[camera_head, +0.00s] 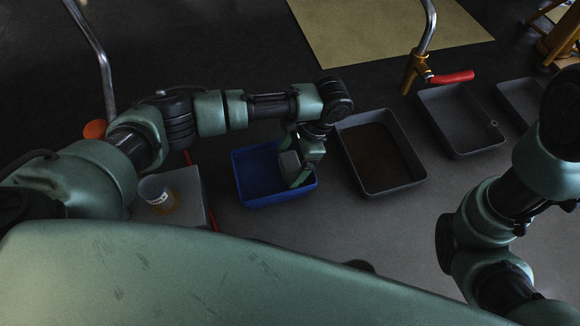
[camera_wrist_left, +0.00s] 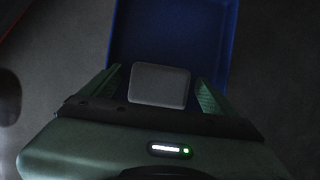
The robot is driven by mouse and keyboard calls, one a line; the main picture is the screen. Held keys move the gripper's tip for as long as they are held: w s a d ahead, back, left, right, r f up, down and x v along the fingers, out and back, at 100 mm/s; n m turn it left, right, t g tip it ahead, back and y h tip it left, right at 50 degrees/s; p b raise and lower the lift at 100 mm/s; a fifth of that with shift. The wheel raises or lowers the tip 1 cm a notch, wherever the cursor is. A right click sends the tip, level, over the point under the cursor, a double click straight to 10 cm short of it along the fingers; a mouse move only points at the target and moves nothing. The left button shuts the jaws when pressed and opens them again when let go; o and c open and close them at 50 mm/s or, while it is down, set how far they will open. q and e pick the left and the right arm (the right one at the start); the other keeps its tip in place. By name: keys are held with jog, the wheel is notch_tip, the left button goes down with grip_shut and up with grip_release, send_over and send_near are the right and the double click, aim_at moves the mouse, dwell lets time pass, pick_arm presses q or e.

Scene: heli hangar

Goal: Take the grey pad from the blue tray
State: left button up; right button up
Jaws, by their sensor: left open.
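The blue tray (camera_head: 262,200) sits on the surface in the middle of the head view; it also shows at the top of the left wrist view (camera_wrist_left: 172,30). The grey pad (camera_head: 289,162) is a small flat block in the tray, partly hidden by my gripper in the head view. My left gripper (camera_head: 295,167) is open and reaches down into the tray at the pad. In the left wrist view the pad (camera_wrist_left: 159,84) lies between the two fingers, with a gap on each side. My right arm shows at the right of the head view, but its gripper does not.
Dark grey bins (camera_head: 419,181) stand in a row to the right of the tray. A cup (camera_head: 157,190) stands on a pale box left of the tray. A metal tube with a red handle (camera_head: 453,77) rises behind the bins. A yellowish mat (camera_head: 340,50) lies at the back.

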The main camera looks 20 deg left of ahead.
pick_arm(q)
jog(key=c, duration=1.4)
jog(key=shift+c, duration=0.2)
